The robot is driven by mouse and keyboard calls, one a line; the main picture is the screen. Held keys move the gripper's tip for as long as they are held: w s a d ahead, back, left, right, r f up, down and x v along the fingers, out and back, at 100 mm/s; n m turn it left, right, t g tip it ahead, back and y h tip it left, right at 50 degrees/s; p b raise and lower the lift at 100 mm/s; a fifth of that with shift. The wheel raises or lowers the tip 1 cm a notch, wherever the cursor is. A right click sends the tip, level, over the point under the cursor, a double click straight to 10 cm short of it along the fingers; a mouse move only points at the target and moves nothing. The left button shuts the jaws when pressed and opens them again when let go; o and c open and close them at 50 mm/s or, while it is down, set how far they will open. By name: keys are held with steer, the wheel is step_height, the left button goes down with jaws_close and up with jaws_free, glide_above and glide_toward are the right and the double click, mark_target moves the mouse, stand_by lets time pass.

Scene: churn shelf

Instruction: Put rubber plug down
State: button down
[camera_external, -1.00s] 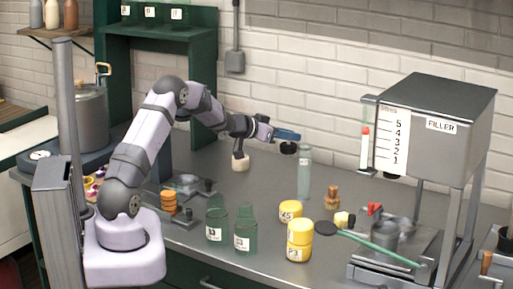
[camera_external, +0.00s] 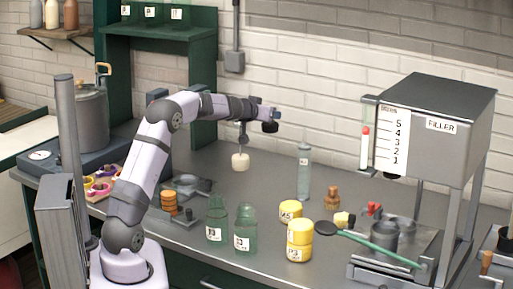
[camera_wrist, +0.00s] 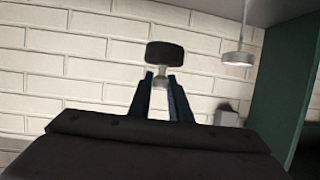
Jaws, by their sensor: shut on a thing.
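My gripper (camera_external: 272,115) is raised in the air above the back middle of the bench and is shut on the rubber plug (camera_external: 270,127). In the wrist view, the plug (camera_wrist: 164,52) is a dark, wide block with a short pale metal stem. The two dark fingers (camera_wrist: 160,80) of the gripper close on that stem. The plug is clear of the bench and touches nothing else that I can see.
A tall clear bottle (camera_external: 304,175) stands right of the gripper. The filler (camera_external: 432,120) is at right. A pale round thing (camera_external: 240,161) shows below my wrist. The middle bench (camera_external: 265,190) is clear.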

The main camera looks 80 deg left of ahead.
steer(key=s+d+n+g+y+b, duration=0.1)
steer(key=s+d+n+g+b, duration=0.2)
steer(key=s+n+g+b, duration=0.45)
steer(key=s+d+n+g+y+b, duration=0.25)
steer(key=s+d+g+b, duration=0.2)
steer(key=s+b, duration=0.6)
step_height(320, 180, down, 8)
steer(key=s+a+p, duration=0.1)
steer(key=s+p, duration=0.1)
steer(key=s+a+p, duration=0.2)
steer(key=a+p, duration=0.1)
steer(key=a, duration=0.6)
steer(key=s+a+p, duration=0.2)
steer(key=a+p, duration=0.1)
steer(key=a, duration=0.5)
steer(key=shift+n+h, duration=0.3)
steer(key=shift+h, duration=0.05)
steer(key=shift+w+a+f+b, duration=0.1)
steer(key=shift+a+f+b, duration=0.1)
steer(key=shift+f, duration=1.5)
steer(key=shift+a+f+b, duration=0.15)
steer(key=shift+f+b, duration=0.05)
steer(key=shift+f, duration=1.5)
steer(key=shift+f+b, duration=0.2)
steer(key=shift+b, duration=0.1)
steer(key=c, duration=1.6)
jaws_free()
steer(key=shift+c, duration=0.2)
